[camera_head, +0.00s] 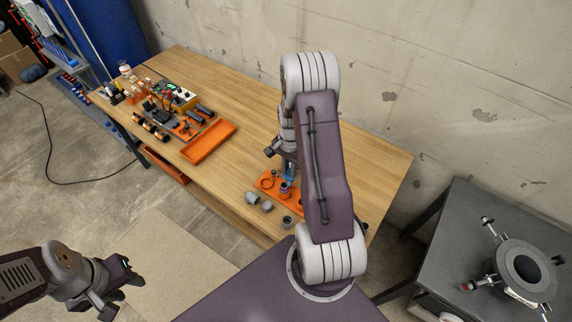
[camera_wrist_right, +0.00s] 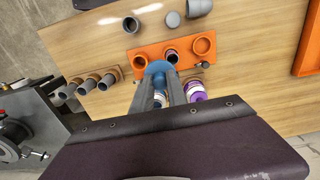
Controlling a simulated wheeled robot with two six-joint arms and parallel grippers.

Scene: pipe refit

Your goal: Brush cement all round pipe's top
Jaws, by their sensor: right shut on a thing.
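In the right wrist view an orange holder (camera_wrist_right: 150,52) stands on the wooden bench with a grey pipe (camera_wrist_right: 172,57) in its middle, its open dark top facing me. My right gripper (camera_wrist_right: 168,92) is shut on a blue round-topped thing (camera_wrist_right: 158,69), seemingly the cement brush's cap. This blue thing is close beside the pipe's top; its brush end is hidden, so I cannot tell whether it touches the pipe. In the head view the orange holder (camera_head: 266,184) is partly behind my right arm. My left gripper (camera_head: 128,283) is empty, low at the left, away from the bench.
A purple-banded can (camera_wrist_right: 195,92) and a white can (camera_wrist_right: 160,99) stand near the holder. Loose grey fittings (camera_head: 252,198) lie at the bench's front edge. An orange tray (camera_head: 209,142) and tools are further left. A dark side table (camera_head: 460,235) is at the right.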

